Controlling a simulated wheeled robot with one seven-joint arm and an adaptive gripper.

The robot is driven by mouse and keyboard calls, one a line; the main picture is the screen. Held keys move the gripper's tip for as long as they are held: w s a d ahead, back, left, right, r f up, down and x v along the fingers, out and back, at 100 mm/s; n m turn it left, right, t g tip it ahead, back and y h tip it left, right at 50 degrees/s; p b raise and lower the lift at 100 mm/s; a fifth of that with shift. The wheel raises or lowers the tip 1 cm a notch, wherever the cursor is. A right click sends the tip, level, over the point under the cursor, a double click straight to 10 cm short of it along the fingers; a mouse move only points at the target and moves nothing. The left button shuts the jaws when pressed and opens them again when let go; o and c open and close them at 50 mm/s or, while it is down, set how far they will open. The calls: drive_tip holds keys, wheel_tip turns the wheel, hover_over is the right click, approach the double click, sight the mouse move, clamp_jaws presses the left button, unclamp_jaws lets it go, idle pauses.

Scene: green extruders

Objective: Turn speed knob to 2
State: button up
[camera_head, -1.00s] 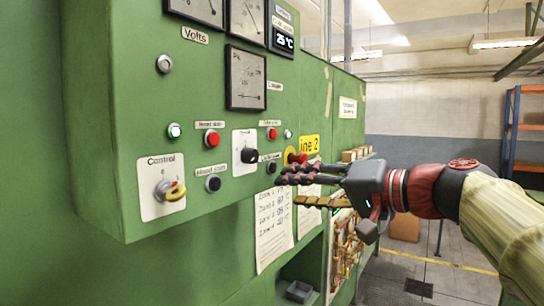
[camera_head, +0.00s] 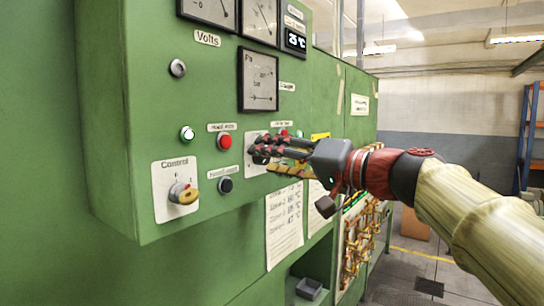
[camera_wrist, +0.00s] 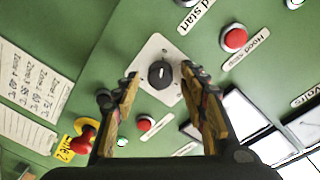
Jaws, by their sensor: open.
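The speed knob is a black round knob (camera_wrist: 161,74) with a pale pointer mark, on a white plate (camera_wrist: 150,50) on the green panel. In the wrist view it lies between and a little beyond the two fingertips of my gripper (camera_wrist: 163,82), which is open. I cannot tell that either finger touches it. In the head view my gripper (camera_head: 262,152) is in front of the white plate and hides most of the knob. The scale numbers on the plate are too small to read.
A red button (camera_head: 224,141) and a black button (camera_head: 225,185) sit left of the plate. The yellow Control knob (camera_head: 183,194) is further left. A red emergency button (camera_wrist: 84,137) lies beside my finger in the wrist view. Gauges (camera_head: 259,80) are above.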

drive_tip(key=c, duration=0.3)
drive_tip(key=c, duration=0.8)
clamp_jaws()
drive_tip(key=shift+m, duration=0.3)
drive_tip(key=m+g+p, duration=0.1)
drive_tip(key=m+p, duration=0.1)
drive_tip(key=m, duration=0.8)
drive_tip(key=shift+m, duration=0.3)
drive_tip(key=shift+f, duration=0.1)
